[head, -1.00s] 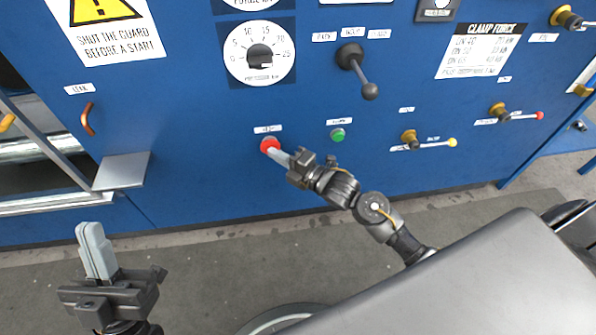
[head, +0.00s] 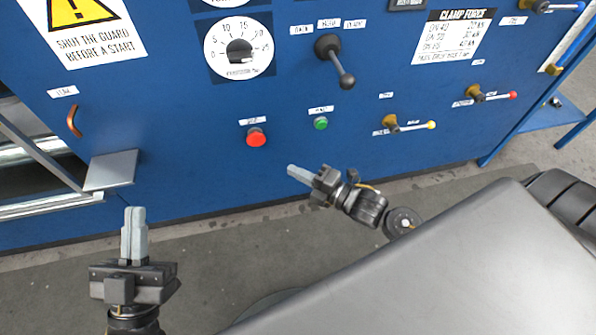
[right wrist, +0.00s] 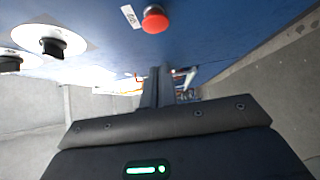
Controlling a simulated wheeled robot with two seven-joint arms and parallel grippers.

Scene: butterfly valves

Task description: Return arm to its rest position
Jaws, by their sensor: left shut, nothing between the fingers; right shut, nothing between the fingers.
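My right gripper (head: 291,170) is shut and empty, in front of the lower part of the blue panel (head: 190,120). It is apart from the red push button (head: 256,137), below and to the right of it in the head view. In the right wrist view the gripper's fingers (right wrist: 157,88) are together, and the red button (right wrist: 155,19) shows above them. My left gripper (head: 135,212) is shut and empty at the lower left, over the grey floor and clear of the panel.
A green button (head: 320,123), a black lever (head: 335,62) and a round dial (head: 239,48) are on the panel. A grey shelf (head: 111,170) juts out at left. The floor (head: 230,245) is open.

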